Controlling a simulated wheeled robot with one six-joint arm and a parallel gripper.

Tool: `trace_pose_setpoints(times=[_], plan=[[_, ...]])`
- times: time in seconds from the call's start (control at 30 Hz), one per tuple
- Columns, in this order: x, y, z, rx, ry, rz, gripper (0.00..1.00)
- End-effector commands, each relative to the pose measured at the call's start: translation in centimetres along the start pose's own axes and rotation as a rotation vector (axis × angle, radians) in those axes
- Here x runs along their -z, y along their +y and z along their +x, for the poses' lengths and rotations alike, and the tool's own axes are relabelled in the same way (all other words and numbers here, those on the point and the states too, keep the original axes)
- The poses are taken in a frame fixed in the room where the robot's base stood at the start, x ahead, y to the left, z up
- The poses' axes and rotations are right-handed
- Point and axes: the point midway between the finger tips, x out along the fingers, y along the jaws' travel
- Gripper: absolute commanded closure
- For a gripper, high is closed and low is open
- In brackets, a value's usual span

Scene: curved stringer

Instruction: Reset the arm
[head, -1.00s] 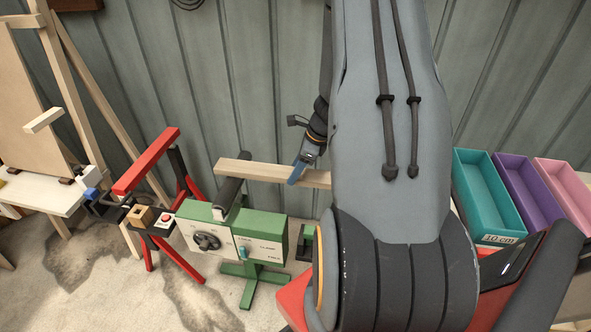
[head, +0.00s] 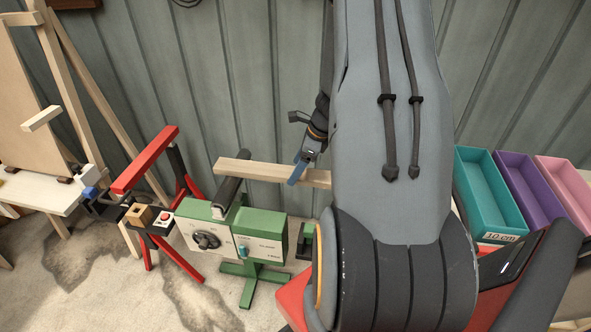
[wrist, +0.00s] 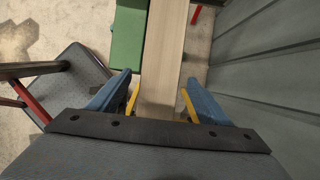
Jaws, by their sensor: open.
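My gripper (head: 301,168) is at the wooden bar in the head view, partly hidden by my own arm. In the wrist view my gripper (wrist: 161,95) is open, with its blue fingers and yellow pads on either side of the pale wooden bar (wrist: 165,60). Gaps show between the pads and the bar. The bar's right end is hidden behind my arm.
A red sawhorse (head: 145,160) stands left of the machine, and a white bench (head: 35,190) with wooden frames is farther left. Teal (head: 490,190), purple (head: 530,185) and pink (head: 568,185) trays sit at the right. A grey corrugated wall (head: 250,70) closes off the back.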

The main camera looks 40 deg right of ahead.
Motion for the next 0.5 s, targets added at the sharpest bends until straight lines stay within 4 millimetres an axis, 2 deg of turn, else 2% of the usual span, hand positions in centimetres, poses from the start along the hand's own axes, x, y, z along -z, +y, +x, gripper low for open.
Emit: trace_pose_setpoints(times=[0.3,0.5], plan=[[0.0,-0.1,-4.9,0.004,0.000,0.000,0.28],[0.0,-0.1,-6.5,0.002,0.000,0.000,0.28]])
